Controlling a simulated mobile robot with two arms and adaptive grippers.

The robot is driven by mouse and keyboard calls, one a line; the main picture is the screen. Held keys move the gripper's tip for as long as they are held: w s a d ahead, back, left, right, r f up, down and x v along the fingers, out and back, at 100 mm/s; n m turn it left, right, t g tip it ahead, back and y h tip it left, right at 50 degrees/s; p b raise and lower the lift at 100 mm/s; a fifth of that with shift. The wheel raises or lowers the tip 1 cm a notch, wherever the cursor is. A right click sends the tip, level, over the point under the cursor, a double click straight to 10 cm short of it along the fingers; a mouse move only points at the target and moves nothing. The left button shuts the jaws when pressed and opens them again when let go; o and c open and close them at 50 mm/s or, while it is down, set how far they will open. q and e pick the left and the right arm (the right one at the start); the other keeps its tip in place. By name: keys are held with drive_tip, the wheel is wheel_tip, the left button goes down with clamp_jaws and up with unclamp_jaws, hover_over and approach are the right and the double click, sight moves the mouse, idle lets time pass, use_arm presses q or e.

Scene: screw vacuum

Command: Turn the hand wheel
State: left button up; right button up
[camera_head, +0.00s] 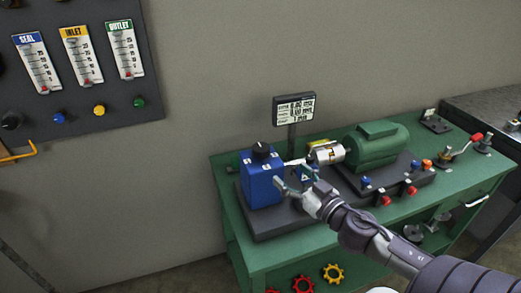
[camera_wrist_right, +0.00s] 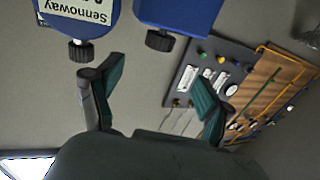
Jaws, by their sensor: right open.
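A red wheel-shaped part (camera_head: 303,284) and a yellow one (camera_head: 333,273) show low at the front of the green bench. I cannot tell whether either is the hand wheel. A black knob (camera_head: 262,150) sits on top of the blue box (camera_head: 261,185) on the bench. My right gripper (camera_head: 294,178) is open and empty, in front of the blue box's right side. In the right wrist view its fingers (camera_wrist_right: 152,78) are spread apart. There a dark ridged knob (camera_wrist_right: 81,50) on a blue labelled body is near one fingertip, with no clear contact. My left gripper is out of view.
The green bench (camera_head: 228,190) carries a green motor (camera_head: 378,145), a display (camera_head: 295,108) on a post and several small red and blue valves. A gauge panel (camera_head: 85,65) hangs on the left wall. A dark table (camera_head: 490,105) stands at right.

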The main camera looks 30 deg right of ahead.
sight(266, 154)
drive_tip(key=w+p, duration=0.3)
drive_tip(key=w, duration=0.9)
drive_tip(key=shift+w+a+r, duration=0.1)
drive_tip(key=shift+w, duration=0.7)
drive_tip(key=c, duration=1.2)
drive_tip(key=shift+o, duration=0.2)
drive_tip(key=shift+m+h, duration=0.4)
drive_tip(key=shift+h, duration=0.2)
